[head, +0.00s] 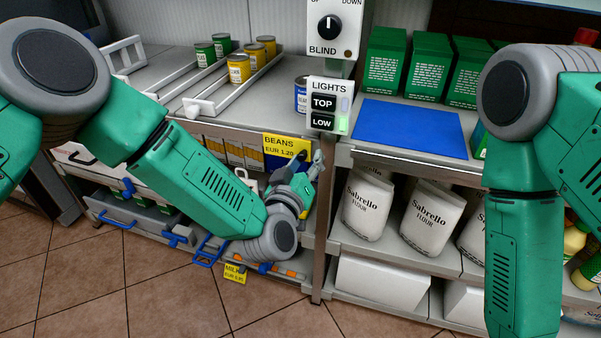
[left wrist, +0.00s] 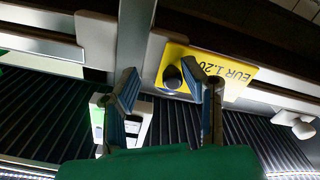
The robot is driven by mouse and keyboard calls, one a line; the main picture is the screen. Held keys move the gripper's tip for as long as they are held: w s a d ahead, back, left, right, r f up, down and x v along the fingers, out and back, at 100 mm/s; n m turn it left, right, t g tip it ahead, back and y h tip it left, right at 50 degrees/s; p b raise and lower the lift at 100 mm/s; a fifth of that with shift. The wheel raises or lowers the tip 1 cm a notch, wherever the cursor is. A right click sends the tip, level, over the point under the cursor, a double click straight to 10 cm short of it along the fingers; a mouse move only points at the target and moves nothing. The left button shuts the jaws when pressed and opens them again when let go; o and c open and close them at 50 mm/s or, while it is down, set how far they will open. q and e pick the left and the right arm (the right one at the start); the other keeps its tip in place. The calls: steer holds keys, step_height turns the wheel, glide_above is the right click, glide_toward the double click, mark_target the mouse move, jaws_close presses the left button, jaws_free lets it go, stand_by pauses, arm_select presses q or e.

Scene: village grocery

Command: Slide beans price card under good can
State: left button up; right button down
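The yellow beans price card (head: 282,145), marked EUR 1.20, hangs at the shelf's front edge, left of the post. In the left wrist view the card (left wrist: 225,70) appears upside down, with a grey holder piece beside it. My left gripper (head: 309,164) is just below and right of the card. A blue-labelled can (head: 301,95) stands on the shelf above, partly hidden by the lights panel. My right gripper is out of view.
Green cans (head: 205,54) and yellow cans (head: 239,69) stand in sloping rails. The lights panel (head: 328,104) and post are close right of the left gripper. A blue mat (head: 410,128) lies bare on the right counter. Flour bags (head: 367,204) stand below.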

arm_select(q)
steer(key=v, duration=1.1)
steer(key=shift+s, duration=0.25)
steer(key=shift+a, duration=0.1)
steer(key=s+a+f+m+g+y+p, duration=0.2)
steer(key=s+a+f+m+g+p, duration=0.15)
steer(key=s+a+f+g, duration=0.7)
steer(key=s+a+f+g+y+p, duration=0.2)
steer(key=s+a+g, duration=0.1)
steer(key=s+a, duration=0.5)
steer(key=s+a+f+n+g+y+p, duration=0.1)
steer(key=s+a+f+g+y+p, duration=0.1)
steer(key=s+a, duration=0.6)
steer(key=shift+s+a+f+g, duration=0.4)
steer(key=shift+s+f+g, duration=0.05)
steer(key=shift+s+f, duration=0.1)
steer(key=shift+w+n, duration=0.15)
steer(key=shift+n, duration=0.1)
